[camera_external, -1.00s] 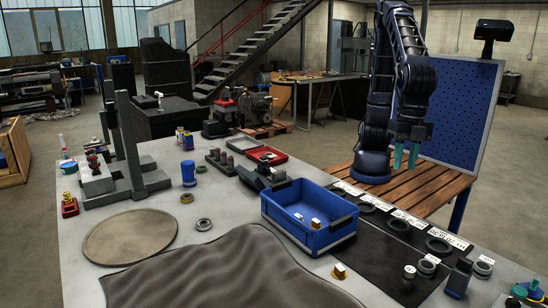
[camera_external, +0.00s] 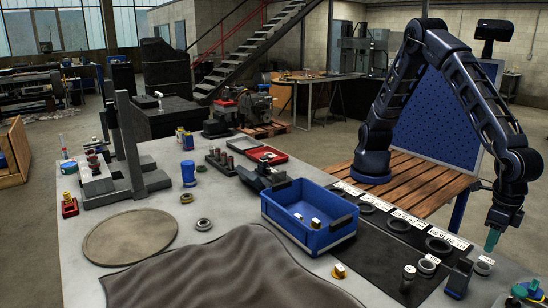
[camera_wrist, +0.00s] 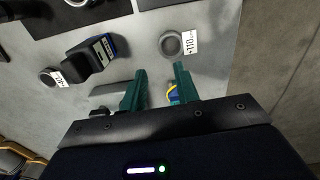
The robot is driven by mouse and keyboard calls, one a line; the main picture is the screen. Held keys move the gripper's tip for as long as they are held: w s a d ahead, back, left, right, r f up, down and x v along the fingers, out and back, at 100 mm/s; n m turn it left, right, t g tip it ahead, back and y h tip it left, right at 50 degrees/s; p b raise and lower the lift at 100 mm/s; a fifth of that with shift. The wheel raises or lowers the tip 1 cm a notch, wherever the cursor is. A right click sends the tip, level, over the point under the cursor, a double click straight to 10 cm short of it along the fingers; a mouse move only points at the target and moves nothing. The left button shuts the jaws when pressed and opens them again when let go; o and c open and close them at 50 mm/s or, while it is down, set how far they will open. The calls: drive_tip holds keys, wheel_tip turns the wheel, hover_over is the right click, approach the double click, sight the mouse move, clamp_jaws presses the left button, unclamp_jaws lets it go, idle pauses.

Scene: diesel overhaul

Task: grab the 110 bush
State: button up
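The 110 bush is a grey ring (camera_wrist: 171,44) lying flat on the bench, with a white "110" tag beside it, in the wrist view. A matching ring with a white tag (camera_external: 483,268) lies near the bench's right edge in the external view. My gripper (camera_wrist: 160,85) is open and empty, its green fingers apart. In the wrist view the bush lies beyond the fingertips, ahead of the right finger. In the external view my gripper (camera_external: 492,240) points down, seen above the tagged ring; the exact height is unclear.
A dark upright block (camera_external: 458,279) stands left of the bush. Green and blue items (camera_external: 526,291) sit at the near right corner.

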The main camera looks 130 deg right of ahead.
sight(482, 266)
wheel_tip(482, 266, down, 10)
drive_tip(key=shift+r, duration=0.25)
idle(0.3)
drive_tip(key=shift+c, duration=0.2)
clamp_jaws()
